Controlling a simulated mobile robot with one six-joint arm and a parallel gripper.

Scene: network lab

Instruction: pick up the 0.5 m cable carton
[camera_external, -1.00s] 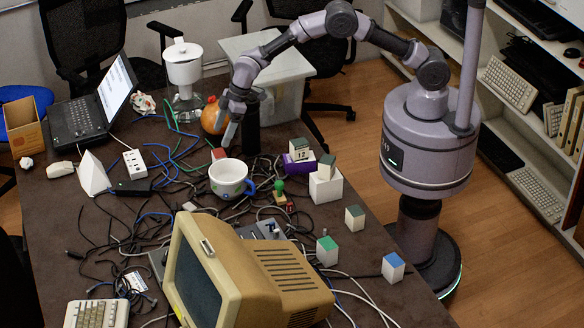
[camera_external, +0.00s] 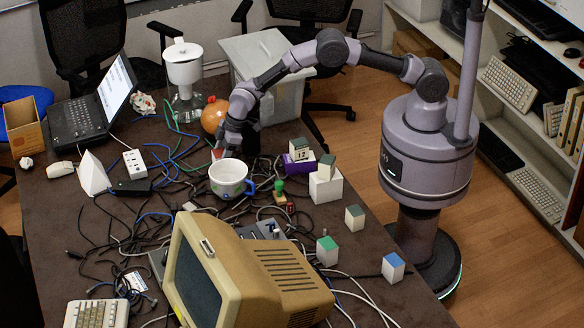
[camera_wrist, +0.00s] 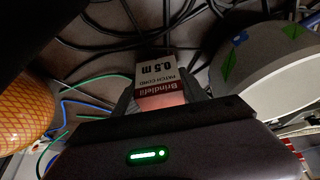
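The 0.5 m cable carton (camera_wrist: 158,80) is a small box with a dark and white label reading "0.5 m" and "PATCH CORD", with a reddish lower part. In the external view its red side (camera_external: 217,154) shows on the table, just behind the white mug. My gripper (camera_wrist: 160,103) is down at the carton, with one finger on each side of it. The fingers look close to its sides, but I cannot tell whether they press on it. In the external view my gripper (camera_external: 224,150) partly hides the carton.
A white mug (camera_external: 229,177) with a blue handle stands close in front. An orange round vase (camera_external: 213,116) stands close behind, left of the arm. Loose cables (camera_external: 150,215) cover the table around. A black cylinder (camera_external: 252,136) is partly hidden behind the arm.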

